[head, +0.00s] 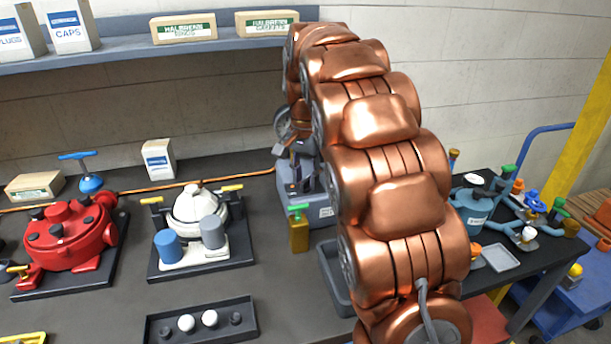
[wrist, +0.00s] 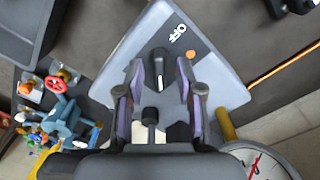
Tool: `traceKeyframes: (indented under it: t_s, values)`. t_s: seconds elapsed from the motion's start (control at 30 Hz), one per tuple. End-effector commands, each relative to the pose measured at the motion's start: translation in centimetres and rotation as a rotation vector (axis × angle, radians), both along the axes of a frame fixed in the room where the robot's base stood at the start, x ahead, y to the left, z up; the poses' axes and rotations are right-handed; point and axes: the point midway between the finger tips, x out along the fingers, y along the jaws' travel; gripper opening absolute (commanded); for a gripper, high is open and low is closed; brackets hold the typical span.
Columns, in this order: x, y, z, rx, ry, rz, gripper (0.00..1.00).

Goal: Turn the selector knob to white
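The selector knob (wrist: 158,62) is black with a white line on it. It sits on a grey panel (wrist: 225,88) that carries the word OFF and an orange dot (wrist: 190,54). In the wrist view my gripper (wrist: 159,74) is open, one finger on each side of the knob, with gaps visible on both sides. A white patch (wrist: 138,131) shows lower on the panel, partly hidden by my gripper. In the head view the grey-blue selector box (head: 317,213) stands behind my copper arm, which hides much of it. My gripper (head: 297,165) is over the box there.
A dark tray (head: 155,330) with white and dark knobs lies in front. A brass block (head: 299,234) stands beside the box.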

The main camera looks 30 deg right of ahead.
Motion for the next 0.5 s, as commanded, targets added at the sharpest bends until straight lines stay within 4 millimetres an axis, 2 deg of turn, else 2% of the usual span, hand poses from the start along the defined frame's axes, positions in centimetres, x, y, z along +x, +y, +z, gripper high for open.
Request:
traceKeyframes:
  t_s: [0.17,0.5]
  values:
    - [0.2,0.0,1.1,-0.001,-0.006,0.001,0.36]
    - [0.1,0.0,5.1,-0.001,-0.002,0.001,0.36]
